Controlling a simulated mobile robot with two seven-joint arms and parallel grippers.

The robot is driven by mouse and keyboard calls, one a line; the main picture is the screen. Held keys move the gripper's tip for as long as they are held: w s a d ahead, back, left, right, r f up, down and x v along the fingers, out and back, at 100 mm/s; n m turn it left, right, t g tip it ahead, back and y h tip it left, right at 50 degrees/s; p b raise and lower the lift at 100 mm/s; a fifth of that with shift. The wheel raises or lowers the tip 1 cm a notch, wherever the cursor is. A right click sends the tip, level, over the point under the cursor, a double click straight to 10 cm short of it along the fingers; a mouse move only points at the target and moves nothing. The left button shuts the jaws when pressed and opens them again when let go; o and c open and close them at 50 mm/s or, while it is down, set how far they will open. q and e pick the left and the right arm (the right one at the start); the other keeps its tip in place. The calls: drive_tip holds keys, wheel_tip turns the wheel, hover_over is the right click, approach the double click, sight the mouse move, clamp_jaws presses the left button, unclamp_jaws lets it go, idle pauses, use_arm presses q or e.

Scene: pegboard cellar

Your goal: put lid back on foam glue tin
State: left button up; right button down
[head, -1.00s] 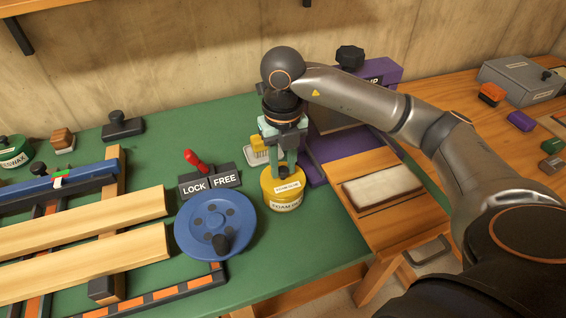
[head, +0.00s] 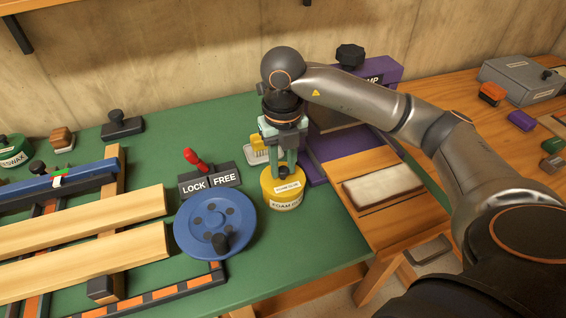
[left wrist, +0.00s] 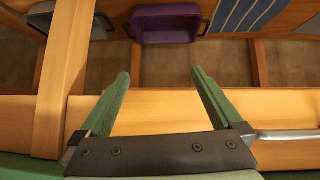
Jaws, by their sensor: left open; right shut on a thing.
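The foam glue tin (head: 287,204) is a short yellow tin with a white label, standing on the green bench top right of the blue wheel. Its yellow lid (head: 269,182), with a small label and a dark knob, sits on top of the tin and looks about level. Whether it is fully seated I cannot tell. My right gripper (head: 284,170) points down from above and is shut on the lid's knob. My left gripper (left wrist: 160,72) shows only in the left wrist view, open and empty above a wooden edge.
The blue wheel (head: 215,222) is close left of the tin, with a LOCK/FREE plate (head: 210,180) and red lever behind. A purple press (head: 320,165) stands close right. Behind the gripper is a pale tray with a yellow brush (head: 257,146). Bare green bench lies in front.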

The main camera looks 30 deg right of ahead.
drive_tip(key=shift+c, duration=0.4)
unclamp_jaws()
idle(0.4)
drive_tip(key=shift+r, duration=0.1)
drive_tip(key=shift+r+p, duration=2.7)
drive_tip(key=shift+r, duration=0.75)
clamp_jaws()
